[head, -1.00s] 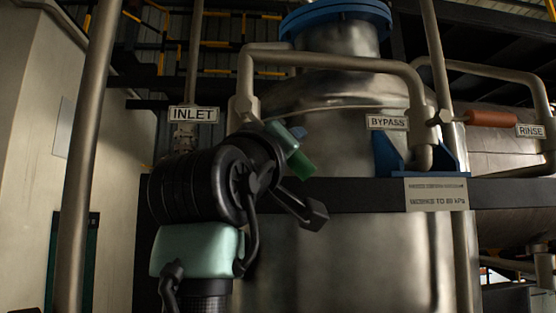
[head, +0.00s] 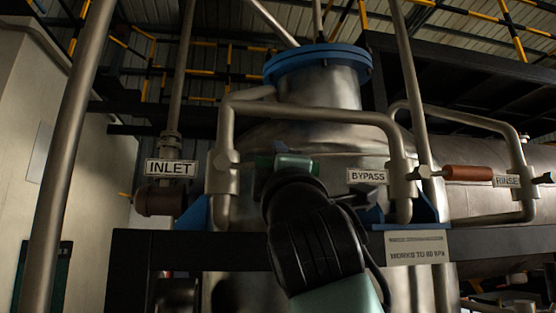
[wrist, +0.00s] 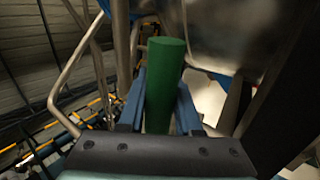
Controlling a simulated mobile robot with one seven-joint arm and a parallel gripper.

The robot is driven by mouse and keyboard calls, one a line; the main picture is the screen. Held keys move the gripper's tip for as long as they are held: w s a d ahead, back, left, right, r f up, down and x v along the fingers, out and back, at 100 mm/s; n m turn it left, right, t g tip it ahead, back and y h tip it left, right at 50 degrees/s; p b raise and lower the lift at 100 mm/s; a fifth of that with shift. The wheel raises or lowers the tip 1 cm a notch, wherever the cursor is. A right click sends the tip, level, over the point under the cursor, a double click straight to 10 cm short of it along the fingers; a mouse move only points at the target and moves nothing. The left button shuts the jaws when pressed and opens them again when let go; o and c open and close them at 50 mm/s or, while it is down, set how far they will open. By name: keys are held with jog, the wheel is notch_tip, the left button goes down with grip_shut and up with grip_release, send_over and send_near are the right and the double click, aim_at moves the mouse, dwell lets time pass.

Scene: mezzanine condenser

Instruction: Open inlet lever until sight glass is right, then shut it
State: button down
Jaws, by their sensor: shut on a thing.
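My gripper (wrist: 161,92) is shut on a green cylindrical handle (wrist: 166,65), which stands between its blue fingers in the wrist view. The INLET sign (head: 170,168) hangs at left, above a dark brown cylindrical part (head: 158,201). I cannot make out a sight glass.
The BYPASS sign (head: 367,176) and RINSE sign (head: 507,181) are at right, with a red-brown handle (head: 468,173) between them. A bent grey pipe (head: 310,112) crosses the tank above my gripper.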

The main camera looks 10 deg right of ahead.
jog(key=shift+s+a+r+n+y, duration=0.1)
jog(key=shift+r+n+y, duration=0.3)
jog(key=shift+n, duration=0.2)
jog(key=c, duration=0.6)
grip_release()
jog(key=shift+f, duration=0.1)
jog(key=b+v, duration=0.8)
jog(key=v, duration=0.5)
